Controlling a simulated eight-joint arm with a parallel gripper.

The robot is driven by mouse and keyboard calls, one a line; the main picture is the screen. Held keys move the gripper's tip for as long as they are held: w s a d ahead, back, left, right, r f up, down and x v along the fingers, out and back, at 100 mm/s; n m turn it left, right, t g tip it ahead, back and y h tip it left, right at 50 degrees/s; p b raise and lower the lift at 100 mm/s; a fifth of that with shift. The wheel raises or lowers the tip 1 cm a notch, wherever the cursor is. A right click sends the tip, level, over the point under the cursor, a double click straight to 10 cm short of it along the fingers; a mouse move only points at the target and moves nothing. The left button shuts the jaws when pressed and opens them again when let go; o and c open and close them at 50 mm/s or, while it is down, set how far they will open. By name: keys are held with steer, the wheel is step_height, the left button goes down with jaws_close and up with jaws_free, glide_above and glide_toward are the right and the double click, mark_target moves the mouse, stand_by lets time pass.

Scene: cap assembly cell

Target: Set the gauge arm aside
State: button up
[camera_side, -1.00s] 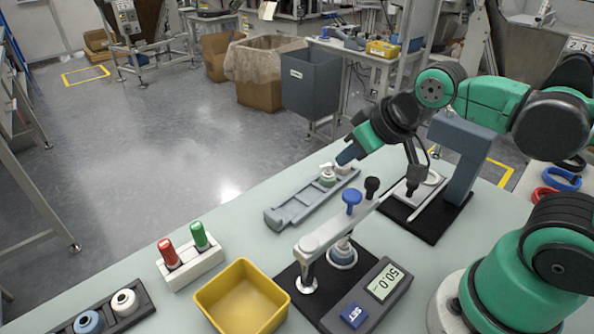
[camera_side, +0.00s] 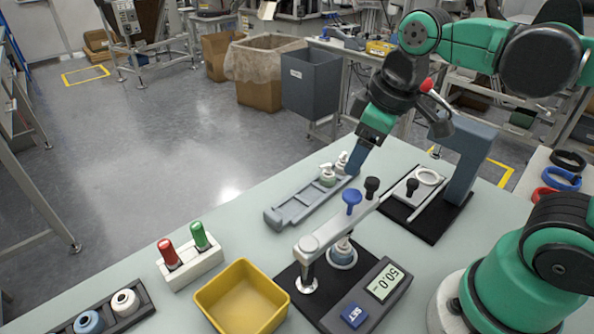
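The gauge arm (camera_side: 318,237) is a light grey bar on a silver post. It slants up to the right across the gauge, with a blue knob (camera_side: 351,198) and a black knob (camera_side: 372,186) near its far end. Below it is a round grey-blue part on a ringed seat (camera_side: 342,256). The gauge's display (camera_side: 384,283) reads 50.0. My gripper (camera_side: 356,163) points down beyond the gauge arm, apart from it, close to two small white-topped pump pieces on a grey rail. Its fingers overlap in this view, so their opening does not show.
The grey rail (camera_side: 285,216) lies behind the gauge. A yellow bin (camera_side: 240,300), a white block (camera_side: 192,265) with red and green pieces, and a dark tray (camera_side: 140,310) stand left. A grey press frame (camera_side: 470,165) on a dark base stands right.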

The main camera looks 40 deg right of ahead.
mark_target(373, 180)
steer(key=s+r+n+g, duration=0.2)
steer(key=n, duration=0.1)
steer(key=shift+a+r+g, duration=0.1)
steer(key=shift+r+g, duration=0.2)
steer(key=shift+g, duration=0.1)
steer(key=shift+s+r+n+g, duration=0.1)
steer(key=shift+s+n+g, duration=0.15)
steer(key=shift+n+g, duration=0.05)
steer(key=shift+f, duration=2.65)
jaws_close()
